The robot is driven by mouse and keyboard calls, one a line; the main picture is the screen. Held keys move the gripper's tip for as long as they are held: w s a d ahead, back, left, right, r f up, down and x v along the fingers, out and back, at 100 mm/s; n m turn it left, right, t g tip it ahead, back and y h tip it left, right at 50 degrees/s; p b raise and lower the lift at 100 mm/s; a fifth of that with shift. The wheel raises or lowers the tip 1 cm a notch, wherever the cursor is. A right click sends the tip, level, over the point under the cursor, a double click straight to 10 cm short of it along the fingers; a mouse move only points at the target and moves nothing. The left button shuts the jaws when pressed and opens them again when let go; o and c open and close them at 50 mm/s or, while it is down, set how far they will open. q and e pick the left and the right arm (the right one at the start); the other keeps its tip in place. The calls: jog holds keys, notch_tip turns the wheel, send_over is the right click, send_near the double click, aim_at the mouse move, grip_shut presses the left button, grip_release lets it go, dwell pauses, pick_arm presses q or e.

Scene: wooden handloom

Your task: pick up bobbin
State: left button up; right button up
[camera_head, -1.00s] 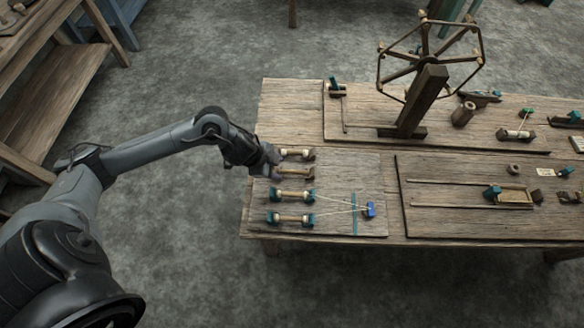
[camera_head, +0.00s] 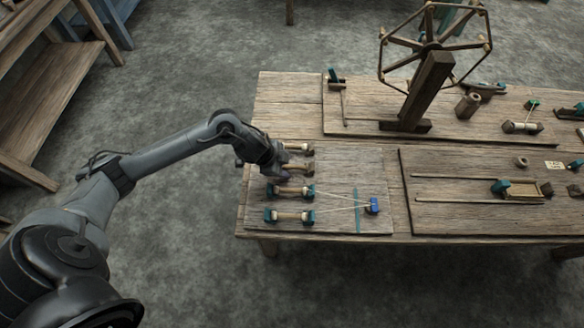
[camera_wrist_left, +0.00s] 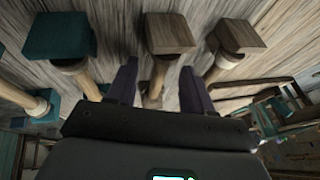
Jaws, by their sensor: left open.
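Several bobbins lie in a row on the left board of the table. The two nearer ones, a teal-ended bobbin (camera_head: 292,216) and another teal-ended bobbin (camera_head: 303,192), have threads running right to a blue block (camera_head: 373,205). Behind them are a brown-ended bobbin (camera_head: 304,168) and a rearmost brown-ended bobbin (camera_head: 300,147), both partly hidden by my arm. My left gripper (camera_head: 280,174) is low over the row. In the left wrist view, its open fingers (camera_wrist_left: 160,88) stand on either side of the nearer brown-ended bobbin (camera_wrist_left: 166,34). Contact cannot be told. My right gripper is not in view.
A wooden winding wheel (camera_head: 430,75) stands on the rear board. A frame board with rods (camera_head: 460,175) lies to the right. A wooden shelf (camera_head: 60,85) stands at the far left. Bare table surface shows behind the bobbins.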

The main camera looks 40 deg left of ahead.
pick_arm(q)
grip_shut()
jog(key=shift+r, duration=0.1)
